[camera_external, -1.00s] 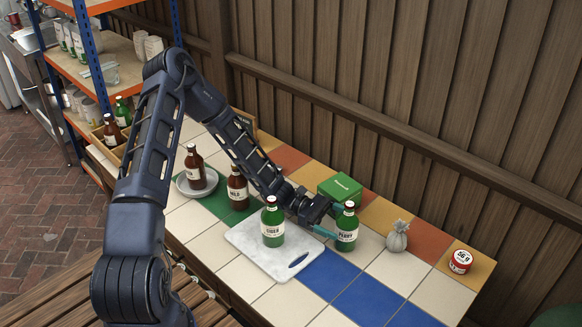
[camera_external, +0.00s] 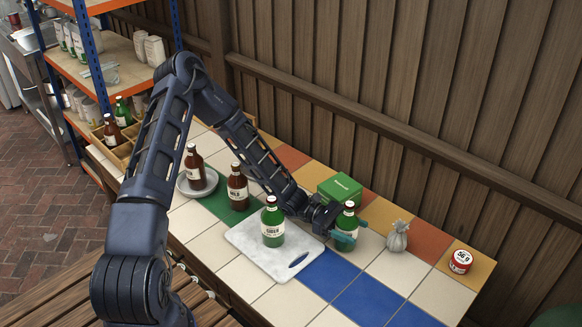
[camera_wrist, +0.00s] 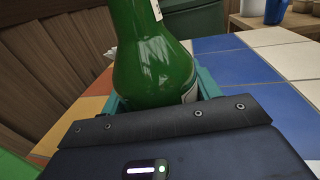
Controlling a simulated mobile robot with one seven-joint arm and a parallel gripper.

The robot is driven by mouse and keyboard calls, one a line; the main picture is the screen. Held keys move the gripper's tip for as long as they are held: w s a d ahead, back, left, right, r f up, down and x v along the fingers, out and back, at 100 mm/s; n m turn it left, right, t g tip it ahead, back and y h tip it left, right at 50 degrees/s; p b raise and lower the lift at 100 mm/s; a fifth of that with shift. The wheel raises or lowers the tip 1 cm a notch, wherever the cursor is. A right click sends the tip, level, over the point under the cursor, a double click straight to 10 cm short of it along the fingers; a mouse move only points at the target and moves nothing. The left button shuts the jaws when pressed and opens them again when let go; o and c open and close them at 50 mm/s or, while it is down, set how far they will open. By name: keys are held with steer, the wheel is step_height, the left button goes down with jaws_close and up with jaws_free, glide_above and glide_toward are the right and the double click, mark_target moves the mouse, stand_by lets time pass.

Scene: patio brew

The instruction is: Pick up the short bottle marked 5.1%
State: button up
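A green bottle with a white label that seems to read Perry (camera_external: 347,221) stands upright on the tiled counter. My gripper (camera_external: 353,232) is low around it, with one teal finger in front and the other behind. In the wrist view, the green bottle (camera_wrist: 150,60) fills the space between the fingers; I see no clear gap, but grip contact is not certain. A green Cider bottle (camera_external: 272,222) stands on the pale board. Two brown bottles, one marked Mild (camera_external: 238,188) and one on a plate (camera_external: 195,168), stand further left. No percentage is readable.
A green box (camera_external: 340,188) sits just behind my gripper. A grey sack (camera_external: 397,238) and a red tin (camera_external: 461,261) stand to the right. The pale board (camera_external: 245,243) lies left. The blue tiles (camera_external: 365,298) in front are clear.

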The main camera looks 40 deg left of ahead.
steer(key=c, duration=0.8)
steer(key=shift+r, duration=0.15)
